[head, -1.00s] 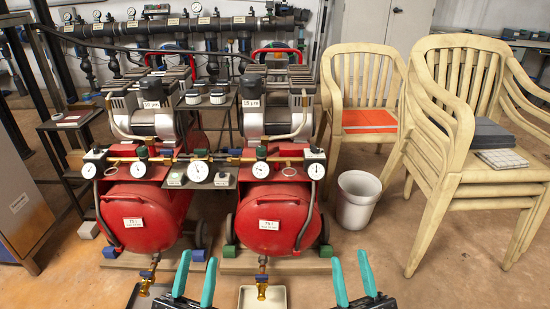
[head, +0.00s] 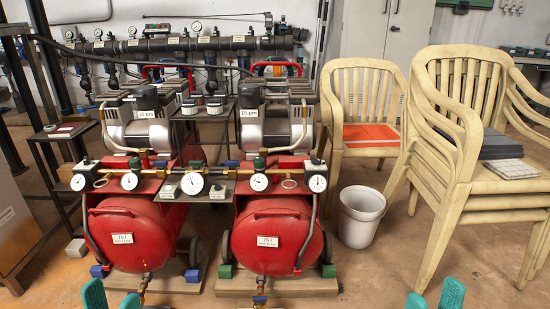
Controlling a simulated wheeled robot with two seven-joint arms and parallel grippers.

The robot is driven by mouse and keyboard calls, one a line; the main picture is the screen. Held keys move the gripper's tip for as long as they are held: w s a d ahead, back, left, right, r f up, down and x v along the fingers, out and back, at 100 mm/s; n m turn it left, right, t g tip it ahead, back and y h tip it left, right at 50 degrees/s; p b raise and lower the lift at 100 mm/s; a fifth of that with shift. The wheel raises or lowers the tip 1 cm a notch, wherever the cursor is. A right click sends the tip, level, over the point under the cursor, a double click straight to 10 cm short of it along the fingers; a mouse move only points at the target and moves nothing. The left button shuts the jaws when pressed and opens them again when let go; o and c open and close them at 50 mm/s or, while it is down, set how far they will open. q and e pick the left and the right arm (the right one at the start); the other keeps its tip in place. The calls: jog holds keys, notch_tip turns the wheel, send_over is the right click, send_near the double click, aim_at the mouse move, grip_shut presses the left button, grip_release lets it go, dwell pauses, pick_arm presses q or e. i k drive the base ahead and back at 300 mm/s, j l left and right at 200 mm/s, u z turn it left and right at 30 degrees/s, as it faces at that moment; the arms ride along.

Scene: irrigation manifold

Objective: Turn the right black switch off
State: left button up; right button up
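Two red compressors stand side by side, the left one (head: 130,225) and the right one (head: 275,235). A black cap-like part (head: 249,90) tops the right compressor's silver motor, and a similar one (head: 147,96) tops the left motor. Small dark fittings, such as one at the right end of the gauge line (head: 316,161), also show. I cannot tell which dark part is the right black switch, or its position. My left gripper (head: 113,298) is open and empty at the bottom left. My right gripper (head: 434,298) is open and empty at the bottom right. Both are low, apart from the compressors.
A row of gauges and brass pipe (head: 218,187) crosses the compressors' fronts. A white bin (head: 361,216) stands right of them. Stacked beige chairs (head: 470,160) fill the right. A dark side table (head: 62,131) stands left. Floor between the bin and chairs is clear.

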aim_at(315, 160)
jog(key=i+l, duration=1.6)
jog(key=i+u, duration=0.05)
